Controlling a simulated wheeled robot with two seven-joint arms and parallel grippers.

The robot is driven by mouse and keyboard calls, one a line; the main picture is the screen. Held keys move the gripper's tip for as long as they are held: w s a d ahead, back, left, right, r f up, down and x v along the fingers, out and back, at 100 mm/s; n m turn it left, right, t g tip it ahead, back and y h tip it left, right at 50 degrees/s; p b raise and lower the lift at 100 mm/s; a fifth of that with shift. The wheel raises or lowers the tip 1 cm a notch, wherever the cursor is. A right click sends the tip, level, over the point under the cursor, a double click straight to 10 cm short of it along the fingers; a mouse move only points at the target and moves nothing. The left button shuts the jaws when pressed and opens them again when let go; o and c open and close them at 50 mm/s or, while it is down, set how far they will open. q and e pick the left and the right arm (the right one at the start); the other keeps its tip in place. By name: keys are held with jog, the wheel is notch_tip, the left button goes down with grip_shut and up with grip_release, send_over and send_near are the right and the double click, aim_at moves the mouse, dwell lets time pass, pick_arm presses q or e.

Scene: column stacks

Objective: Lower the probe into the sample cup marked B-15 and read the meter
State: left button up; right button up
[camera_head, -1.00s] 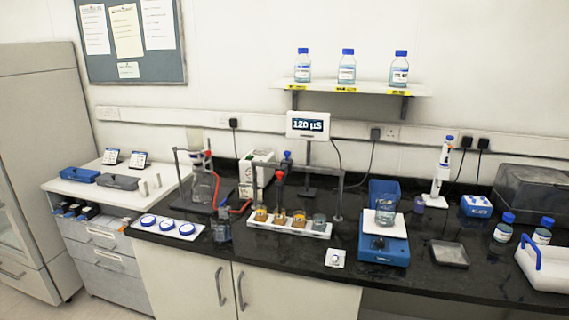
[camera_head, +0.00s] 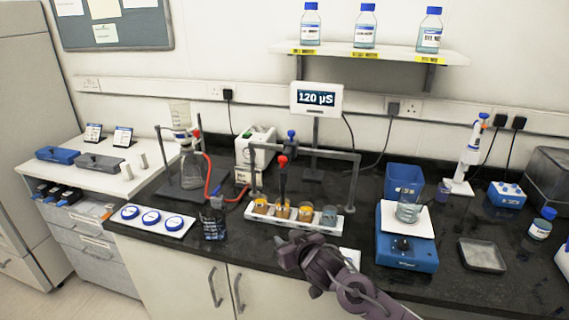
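Several sample cups stand in a row in a white rack (camera_head: 262,222): three amber ones, including the middle one (camera_head: 283,210), and a grey-blue one (camera_head: 329,216) at the right end. Their markings are too small to read. The dark probe (camera_head: 283,183) with a red top hangs upright from a grey frame (camera_head: 320,153), above or at the second cup from the left; I cannot tell whether its tip is inside. The meter (camera_head: 317,98) reads 120 µS. My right gripper (camera_head: 290,258) is in front of the rack, apart from the probe; its fingers are unclear. My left gripper is out of view.
A blue balance (camera_head: 405,250) with a beaker (camera_head: 409,208) stands right of the rack. A flask (camera_head: 193,168) with red tubing and a dark container (camera_head: 213,222) stand to the left. A small white box (camera_head: 351,257) is partly hidden behind my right arm.

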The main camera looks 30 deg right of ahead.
aim_at(285, 161)
jog(key=w+d+r+t+y, duration=0.1)
jog(key=w+d+r+t, duration=0.1)
jog(key=w+d+r, duration=0.35)
jog(key=w+d+r+t, duration=0.2)
jog(key=d+r+t, duration=0.1)
jog(key=r, duration=0.5)
jog(key=shift+w+d+p, duration=0.15)
jog(key=shift+w+p, duration=0.8)
jog(key=shift+w, duration=2.45)
grip_shut()
